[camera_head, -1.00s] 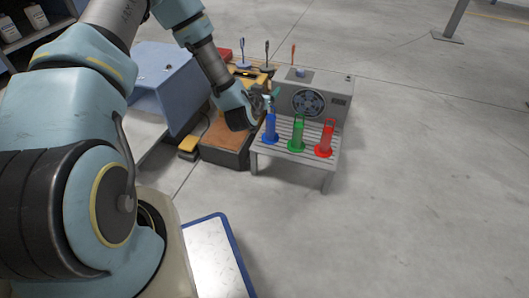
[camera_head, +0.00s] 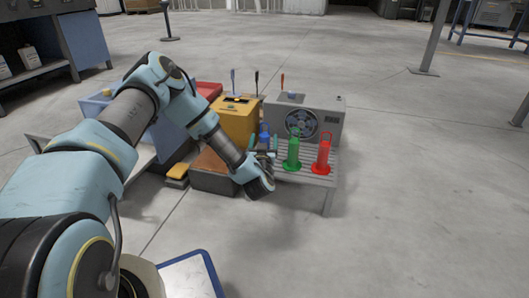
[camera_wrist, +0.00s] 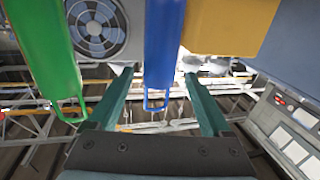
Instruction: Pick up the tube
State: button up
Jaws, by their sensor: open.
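Three coloured tubes with loop handles stand in a row on a grey slatted table (camera_head: 317,180). The blue tube (camera_head: 264,130) is at the left, the green tube (camera_head: 293,152) in the middle and the red tube (camera_head: 322,155) at the right. My gripper (camera_head: 263,146) is open in front of the blue tube and hides most of it. In the wrist view, the blue tube (camera_wrist: 163,45) lies between the two teal fingers of my gripper (camera_wrist: 158,78), with room on both sides. The green tube (camera_wrist: 42,50) is outside the left finger.
A grey box with a round fan (camera_head: 315,122) stands behind the tubes. A yellow box (camera_head: 237,120) and a brown box (camera_head: 212,172) are to the left. A blue-rimmed panel (camera_head: 190,278) lies at the bottom. The floor at right is open.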

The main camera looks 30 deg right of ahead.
aim_at(265, 133)
jog(key=b+x, duration=0.1)
jog(key=x, duration=0.1)
jog(key=f+b+x, duration=0.1)
jog(key=b+x, duration=0.1)
jog(key=shift+d, duration=0.1)
jog(key=shift+w+d+r, duration=0.25)
jog(key=shift+w+d, duration=0.05)
jog(key=shift+w, duration=0.1)
grip_shut()
dwell(0.4)
